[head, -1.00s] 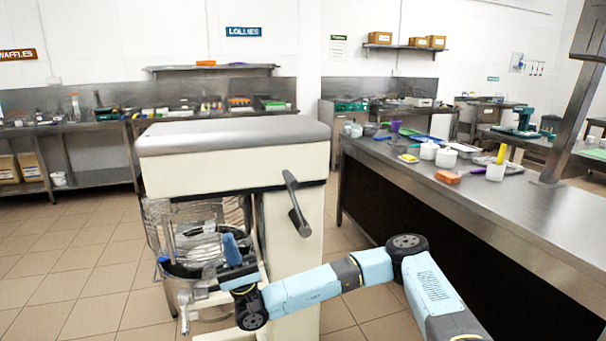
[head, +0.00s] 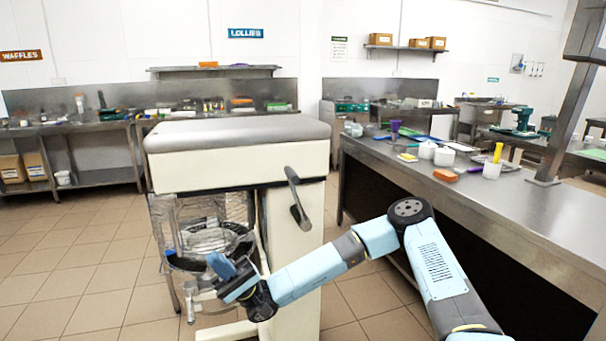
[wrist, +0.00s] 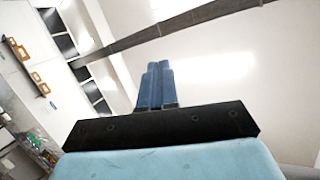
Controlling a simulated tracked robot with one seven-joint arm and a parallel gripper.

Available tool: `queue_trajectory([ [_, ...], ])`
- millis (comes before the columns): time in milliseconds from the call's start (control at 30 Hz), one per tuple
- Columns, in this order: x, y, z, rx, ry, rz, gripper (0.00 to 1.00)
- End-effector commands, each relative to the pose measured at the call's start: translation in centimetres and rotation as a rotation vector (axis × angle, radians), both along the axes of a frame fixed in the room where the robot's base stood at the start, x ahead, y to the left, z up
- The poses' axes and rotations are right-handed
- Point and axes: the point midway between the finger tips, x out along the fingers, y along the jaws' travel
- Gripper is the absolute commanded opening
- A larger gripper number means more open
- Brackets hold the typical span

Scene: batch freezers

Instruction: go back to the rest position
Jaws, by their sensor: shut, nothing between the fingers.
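My gripper (head: 219,265) is in front of the lower left part of the large cream machine with a grey top (head: 235,150). Its two blue fingers (wrist: 158,85) lie together in the wrist view with nothing between them. In the head view they point to the upper left, in front of the machine's wire guard and dark round rim (head: 212,238). I cannot tell whether the gripper touches the rim.
A steel counter (head: 480,200) with white pots (head: 444,156), an orange block (head: 445,175) and a yellow item in a cup runs along the right. Benches stand along the back wall. Tiled floor (head: 80,270) is clear at the left. The wrist view faces the ceiling (wrist: 220,60).

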Motion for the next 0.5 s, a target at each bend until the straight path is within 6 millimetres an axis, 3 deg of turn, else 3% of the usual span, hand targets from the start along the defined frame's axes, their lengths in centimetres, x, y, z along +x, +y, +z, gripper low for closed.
queue_trajectory([
  [200, -3.6, -0.1, -0.9, -0.175, -0.192, 0.132, 0.0],
  [500, -6.8, -1.5, -2.9, -0.442, -0.425, 0.27, 0.0],
])
